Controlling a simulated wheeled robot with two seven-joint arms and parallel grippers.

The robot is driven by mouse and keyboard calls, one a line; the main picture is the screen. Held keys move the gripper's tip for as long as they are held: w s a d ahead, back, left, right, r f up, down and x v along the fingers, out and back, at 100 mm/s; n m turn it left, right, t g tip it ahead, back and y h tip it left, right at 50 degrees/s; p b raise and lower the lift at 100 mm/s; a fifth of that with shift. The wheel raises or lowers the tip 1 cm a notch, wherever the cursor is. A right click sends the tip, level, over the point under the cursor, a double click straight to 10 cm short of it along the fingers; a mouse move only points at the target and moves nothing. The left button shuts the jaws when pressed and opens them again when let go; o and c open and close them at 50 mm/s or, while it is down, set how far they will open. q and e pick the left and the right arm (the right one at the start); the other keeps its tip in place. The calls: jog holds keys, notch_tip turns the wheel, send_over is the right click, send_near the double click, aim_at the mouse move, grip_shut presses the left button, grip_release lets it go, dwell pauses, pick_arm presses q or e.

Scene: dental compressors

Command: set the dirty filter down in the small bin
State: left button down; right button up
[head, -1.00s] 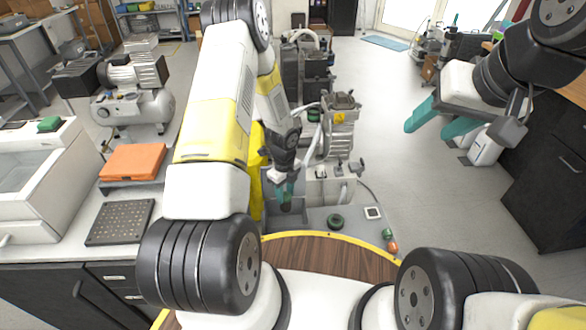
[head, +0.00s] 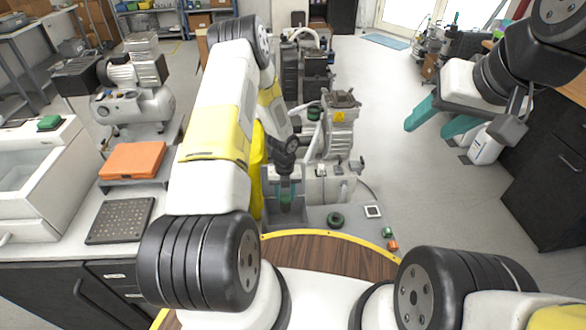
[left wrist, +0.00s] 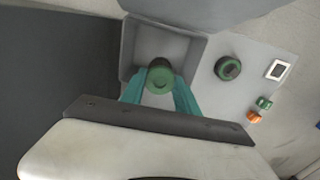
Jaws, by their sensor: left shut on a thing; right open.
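The dirty filter (left wrist: 160,77), a round green piece with a dark centre, is between the teal fingers of my left gripper (left wrist: 160,95) in the left wrist view. That gripper is shut on it. The small bin (left wrist: 128,48) is a grey open box; the filter overlaps its near part in this view, and its exact height over the bin is hard to tell. In the head view my left gripper (head: 287,198) points down at the bin, whose inside is mostly hidden. My right gripper (head: 437,121) is open and empty, high at the right.
A green-and-black round part (left wrist: 228,67) lies on the grey surface right of the bin. Beyond it are a white-framed square (left wrist: 278,69), a green button (left wrist: 264,103) and an orange one (left wrist: 254,117). A compressor unit (head: 338,125) stands close behind my left gripper.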

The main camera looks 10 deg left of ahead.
aim_at(286, 204)
pick_arm(q)
jog(key=shift+f, duration=6)
jog(key=shift+f, duration=0.25)
jog(key=shift+c, duration=1.8)
grip_release()
jog(key=shift+r, duration=0.1)
jog(key=shift+r, duration=3.4)
